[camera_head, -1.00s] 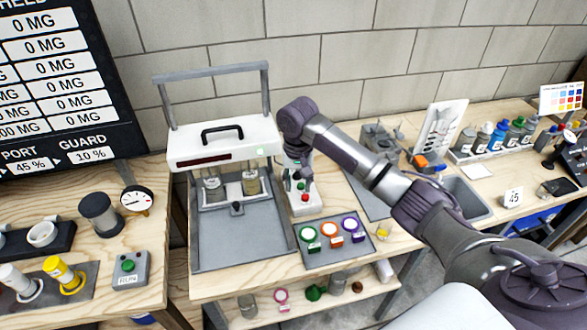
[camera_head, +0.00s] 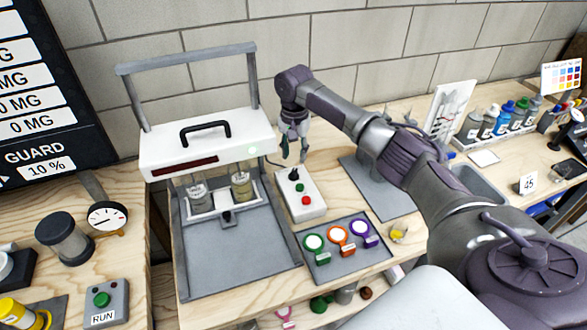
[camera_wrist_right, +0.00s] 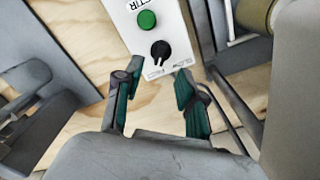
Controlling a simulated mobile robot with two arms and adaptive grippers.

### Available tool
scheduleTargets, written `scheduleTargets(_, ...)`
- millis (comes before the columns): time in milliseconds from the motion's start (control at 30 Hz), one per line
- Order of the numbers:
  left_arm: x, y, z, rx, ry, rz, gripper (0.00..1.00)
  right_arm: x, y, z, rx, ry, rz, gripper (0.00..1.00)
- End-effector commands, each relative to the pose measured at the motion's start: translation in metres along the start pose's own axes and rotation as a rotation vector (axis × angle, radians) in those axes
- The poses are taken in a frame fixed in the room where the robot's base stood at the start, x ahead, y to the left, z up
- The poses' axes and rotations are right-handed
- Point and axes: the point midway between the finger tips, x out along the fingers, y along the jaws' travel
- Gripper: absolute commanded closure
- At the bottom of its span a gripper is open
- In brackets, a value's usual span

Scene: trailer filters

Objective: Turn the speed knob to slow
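The control box (camera_head: 303,198) is white and lies on the wooden table beside the machine. It carries a black knob (camera_head: 293,174), a green button (camera_head: 300,187) and a red button (camera_head: 306,200). My right gripper (camera_head: 294,160) hangs just above the knob end of the box. In the wrist view its fingers (camera_wrist_right: 155,92) are apart with nothing between them, and the knob lies beyond the tips. My left gripper is not seen.
The machine with a white lid (camera_head: 207,146) and grey frame stands left of the box. A grey mat (camera_head: 370,266) with several coloured rings lies in front. A grey plate (camera_head: 385,200) is to the right. A RUN button box (camera_head: 103,303) stands at lower left.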

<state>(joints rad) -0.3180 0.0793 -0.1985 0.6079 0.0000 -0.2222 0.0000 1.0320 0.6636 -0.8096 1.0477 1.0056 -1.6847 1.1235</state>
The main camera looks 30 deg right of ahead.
Motion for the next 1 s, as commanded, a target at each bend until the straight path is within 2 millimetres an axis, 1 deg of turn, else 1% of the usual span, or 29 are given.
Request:
scheduleTargets(33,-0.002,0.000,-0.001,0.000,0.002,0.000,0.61,0.012,0.001,0.001,0.001,-0.003,0.004,0.60)
scheduleTargets(100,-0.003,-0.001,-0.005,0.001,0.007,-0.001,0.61,0.026,0.000,0.001,0.000,-0.002,0.003,0.60)
scheduleTargets(200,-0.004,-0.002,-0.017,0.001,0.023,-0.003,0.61,0.043,0.000,0.001,0.001,-0.003,0.002,0.60)
scheduleTargets(300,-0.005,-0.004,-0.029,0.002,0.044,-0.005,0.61,0.057,0.000,0.001,0.000,-0.002,0.001,0.60)
scheduleTargets(400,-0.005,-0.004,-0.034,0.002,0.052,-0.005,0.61,0.065,0.000,0.001,-0.001,-0.001,0.000,0.60)
scheduleTargets(500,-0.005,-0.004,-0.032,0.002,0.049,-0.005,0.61,0.069,0.000,0.001,-0.001,0.000,-0.001,0.60)
scheduleTargets(767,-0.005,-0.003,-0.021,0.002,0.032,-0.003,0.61,0.070,0.000,0.001,-0.001,0.000,-0.001,0.60)
scheduleTargets(867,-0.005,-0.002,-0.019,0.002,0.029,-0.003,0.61,0.070,0.000,0.001,-0.001,0.000,-0.001,0.75)
scheduleTargets(1000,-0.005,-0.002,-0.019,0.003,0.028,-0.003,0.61,0.070,0.000,0.001,-0.001,0.000,-0.001,0.99)
